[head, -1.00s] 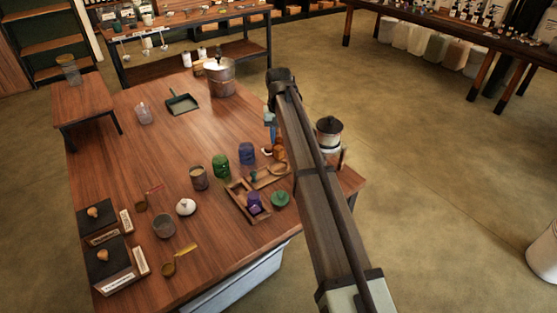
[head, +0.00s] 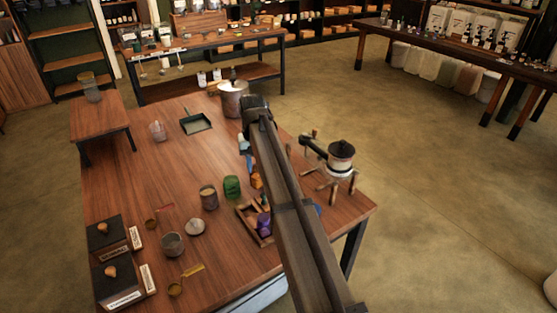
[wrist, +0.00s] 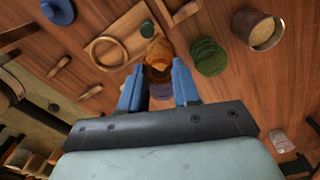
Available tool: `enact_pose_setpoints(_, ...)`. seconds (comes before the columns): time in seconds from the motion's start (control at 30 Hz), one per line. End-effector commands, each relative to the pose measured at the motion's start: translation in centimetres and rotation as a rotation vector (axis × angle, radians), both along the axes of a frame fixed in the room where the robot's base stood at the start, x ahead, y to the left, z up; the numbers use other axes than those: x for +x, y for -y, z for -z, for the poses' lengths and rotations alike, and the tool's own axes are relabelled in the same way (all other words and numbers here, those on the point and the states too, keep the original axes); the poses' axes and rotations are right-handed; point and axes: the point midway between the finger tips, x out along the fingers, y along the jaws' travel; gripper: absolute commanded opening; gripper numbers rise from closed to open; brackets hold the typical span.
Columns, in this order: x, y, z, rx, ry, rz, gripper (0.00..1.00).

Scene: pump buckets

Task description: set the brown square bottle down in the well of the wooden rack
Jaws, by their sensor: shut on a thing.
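The brown square bottle (head: 256,181) is held by my gripper (wrist: 158,82) above the table. In the wrist view the bottle (wrist: 158,53) shows amber between the two blue fingertips. The wooden rack (head: 243,212) lies on the table just in front of the bottle, and a purple bottle (head: 264,224) stands in it. My arm hides the rack's right side in the head view, and I cannot see the bottle's base clearly.
A green ribbed jar (head: 232,186) stands close left of the held bottle; it also shows in the wrist view (wrist: 208,57). A tin (head: 209,198) and a white round jar (head: 195,227) stand farther left. A grinder-like device (head: 341,160) stands at the right.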

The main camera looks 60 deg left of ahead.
Motion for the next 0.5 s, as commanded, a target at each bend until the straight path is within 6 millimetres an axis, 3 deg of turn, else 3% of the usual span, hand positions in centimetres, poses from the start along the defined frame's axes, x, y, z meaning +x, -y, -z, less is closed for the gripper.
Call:
enact_pose_setpoints(0.03,-1.7,0.5,0.0,0.001,0.001,-0.016,0.00)
enact_pose_setpoints(0.2,-5.5,2.3,0.0,0.002,0.001,-0.004,0.00)
enact_pose_setpoints(0.3,-5.8,3.6,0.1,-0.001,-0.001,0.080,0.00)
enact_pose_setpoints(0.5,-5.8,3.9,0.1,-0.007,-0.003,0.223,0.00)
